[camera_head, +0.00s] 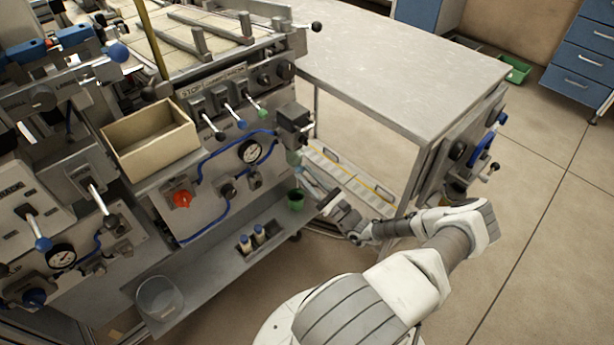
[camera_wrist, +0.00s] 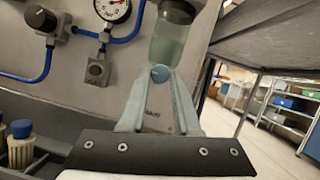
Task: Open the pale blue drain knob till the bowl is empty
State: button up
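The pale blue drain knob (camera_wrist: 160,73) sits at the bottom of a clear bowl (camera_wrist: 170,42) in the wrist view. The bowl holds greenish liquid, with its surface high near the top of the view. My gripper's (camera_wrist: 160,80) two fingers reach up to the knob, one tip on either side of it. I cannot tell whether both tips press on it. In the head view the bowl (camera_head: 293,157) hangs under a dark block at the machine's right corner, and my gripper (camera_head: 302,170) is just below it. The knob is too small to make out there.
A green cup (camera_head: 296,200) stands on the lower shelf (camera_head: 215,262) under the bowl. Pale bottles with blue caps (camera_head: 252,237) and a clear container (camera_head: 160,298) are also there. A gauge (camera_head: 250,151) and blue hoses are left of the bowl. A grey table (camera_head: 400,75) is close on the right.

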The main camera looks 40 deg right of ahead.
grip_shut()
jog(key=m, duration=0.1)
jog(key=m+h+p, duration=0.1)
jog(key=m, duration=0.1)
jog(key=shift+a+r+h, duration=0.1)
jog(key=shift+a+h, duration=0.1)
jog(key=shift+h, duration=0.1)
jog(key=shift+m+h, duration=0.4)
jog(key=shift+m, duration=0.3)
jog(key=o, duration=0.7)
grip_release()
jog(key=shift+s, duration=0.15)
